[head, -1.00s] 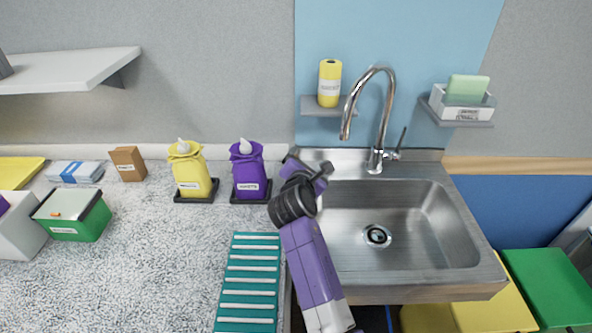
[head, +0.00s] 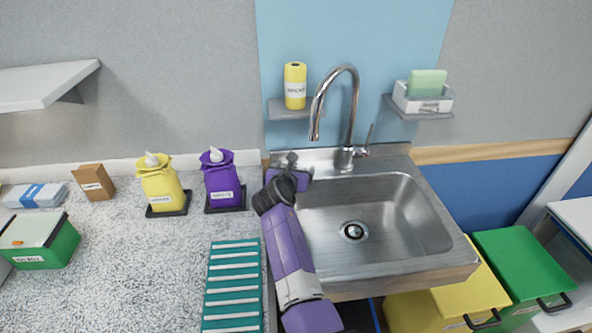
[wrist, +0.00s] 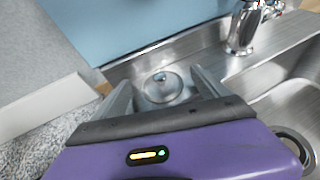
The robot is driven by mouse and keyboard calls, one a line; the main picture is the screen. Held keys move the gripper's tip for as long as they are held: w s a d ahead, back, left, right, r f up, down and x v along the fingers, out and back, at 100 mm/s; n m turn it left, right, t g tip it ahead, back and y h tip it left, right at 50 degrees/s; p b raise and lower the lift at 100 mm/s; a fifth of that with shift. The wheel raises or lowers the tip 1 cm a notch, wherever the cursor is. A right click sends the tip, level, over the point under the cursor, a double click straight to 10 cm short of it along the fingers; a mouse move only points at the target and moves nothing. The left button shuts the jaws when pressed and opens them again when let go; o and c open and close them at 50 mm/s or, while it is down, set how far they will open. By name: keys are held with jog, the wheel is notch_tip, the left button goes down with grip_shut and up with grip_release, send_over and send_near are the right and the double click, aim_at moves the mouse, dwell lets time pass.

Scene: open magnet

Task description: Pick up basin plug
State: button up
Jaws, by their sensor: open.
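The basin plug (wrist: 162,86) is a round, clear or shiny disc with a small knob. In the wrist view it sits on the sink's steel rim at the back left corner, between my two fingers. My gripper (wrist: 161,78) is open, with one finger on each side of the plug; I cannot tell whether they touch it. In the head view my gripper (head: 292,162) is over the back left corner of the sink (head: 430,255), and the plug cannot be clearly made out there.
The tap (head: 345,155) stands to the right of my gripper. A purple pouch (head: 222,180) and a yellow pouch (head: 160,183) stand on the counter to the left. A teal ribbed mat (head: 232,285) lies left of my arm. A small shelf (head: 292,112) hangs above.

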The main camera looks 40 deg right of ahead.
jog(key=shift+w+d+f, duration=0.15)
jog(key=shift+w+d, duration=0.1)
jog(key=shift+d, duration=0.05)
jog(key=c, duration=1.4)
jog(key=shift+c, duration=0.2)
